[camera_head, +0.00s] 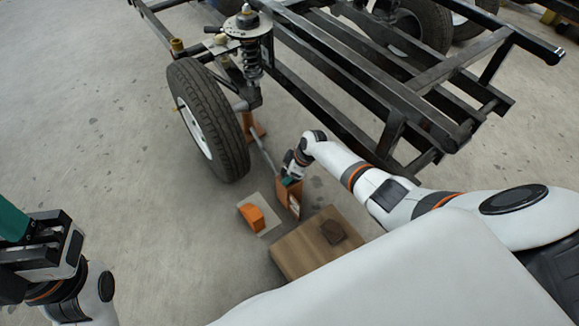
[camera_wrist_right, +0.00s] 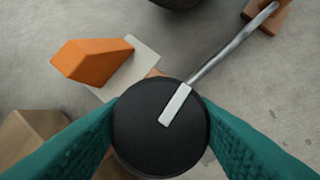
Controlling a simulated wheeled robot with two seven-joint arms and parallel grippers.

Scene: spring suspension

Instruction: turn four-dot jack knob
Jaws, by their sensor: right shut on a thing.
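In the right wrist view, a round black knob (camera_wrist_right: 160,130) with one pale bar mark sits between the teal fingers of my right gripper (camera_wrist_right: 160,138). The fingers press on it from both sides. A metal rod (camera_wrist_right: 232,47) runs from beyond the knob to an orange-brown block (camera_wrist_right: 268,14). In the head view, my right gripper (camera_head: 290,178) is low beside the orange-brown jack body (camera_head: 288,202), and the knob cannot be made out. No dots are readable. My left gripper (camera_head: 22,240) is at the left edge, away from the jack; its finger gap is unclear.
An orange wedge (camera_head: 256,218) lies on a pale plate (camera_head: 247,207) left of the jack. The tire (camera_head: 207,115), suspension spring (camera_head: 252,60) and black frame (camera_head: 340,75) stand behind. Floor at left is clear.

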